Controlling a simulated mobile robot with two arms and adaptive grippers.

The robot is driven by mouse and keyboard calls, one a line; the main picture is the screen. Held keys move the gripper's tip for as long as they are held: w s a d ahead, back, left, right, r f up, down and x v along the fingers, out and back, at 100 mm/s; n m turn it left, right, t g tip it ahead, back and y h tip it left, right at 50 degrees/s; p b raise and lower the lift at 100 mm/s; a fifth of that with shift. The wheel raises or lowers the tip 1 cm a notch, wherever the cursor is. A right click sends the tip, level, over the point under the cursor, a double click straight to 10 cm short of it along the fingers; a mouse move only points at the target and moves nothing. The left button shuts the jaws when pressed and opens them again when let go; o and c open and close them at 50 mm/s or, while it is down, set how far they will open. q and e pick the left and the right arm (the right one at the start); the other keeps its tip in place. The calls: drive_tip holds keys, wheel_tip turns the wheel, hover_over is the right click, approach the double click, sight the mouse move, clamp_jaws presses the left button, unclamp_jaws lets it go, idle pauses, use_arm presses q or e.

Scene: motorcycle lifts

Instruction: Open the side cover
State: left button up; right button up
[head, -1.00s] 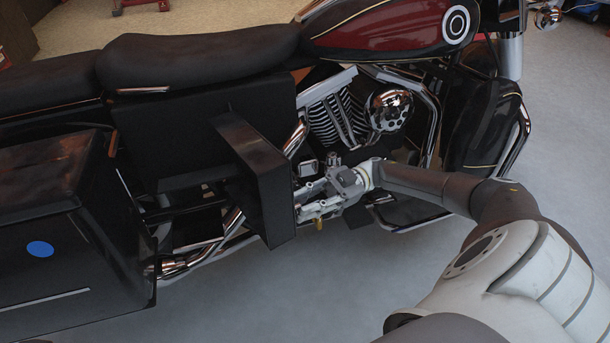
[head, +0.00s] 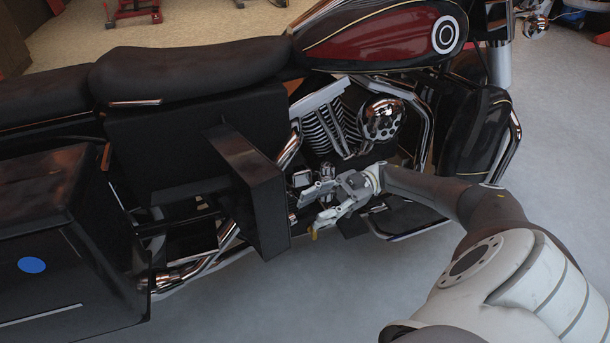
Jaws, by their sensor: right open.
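The side cover (head: 256,196) is a black box-shaped panel on the motorcycle's near side, below the seat. It stands swung outward from the black body panel (head: 165,150) behind it, leaving a gap to its left with pipes and dark parts showing. My right gripper (head: 306,213) is just right of the cover's outer edge, in front of the engine. Its fingers are apart, point left and hold nothing that I can see. A small gap seems to lie between the fingertips and the cover. My left gripper is not in view.
A black saddlebag (head: 60,240) with a blue dot stands at the left. The chrome engine (head: 325,125) and a footboard (head: 405,216) are close behind and below my right gripper. The grey floor in front of the motorcycle is clear.

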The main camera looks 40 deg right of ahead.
drive_tip(key=shift+d+f, duration=0.15)
drive_tip(key=shift+d, duration=1.1)
